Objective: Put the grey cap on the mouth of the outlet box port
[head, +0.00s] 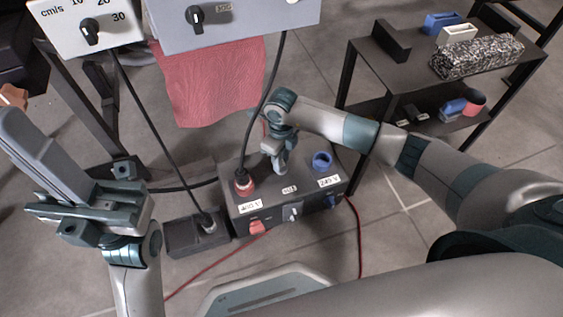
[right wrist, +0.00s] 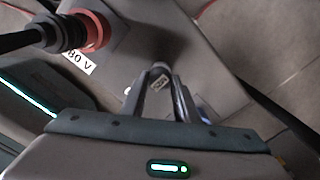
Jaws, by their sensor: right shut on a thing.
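The outlet box (head: 275,203) is a dark grey box on the floor. Its top has a red 400 V port (head: 244,187) with a black plug in it, a blue 240 V port (head: 322,160) and a label in the middle. My right gripper (head: 280,168) points down over the middle of the box top, between the two coloured ports. In the right wrist view its fingers (right wrist: 160,88) are shut on a small dark grey piece, seemingly the grey cap (right wrist: 160,69), which they largely hide. I cannot tell whether it touches the box. My left gripper (head: 75,212) is away at the left.
A dark tray (head: 185,238) with a plug stands left of the box. Black cables hang from control panels (head: 232,22) above, beside a red cloth (head: 210,85). A dark shelf (head: 385,75) with blocks stands at the right. A red cable (head: 359,240) runs across the floor.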

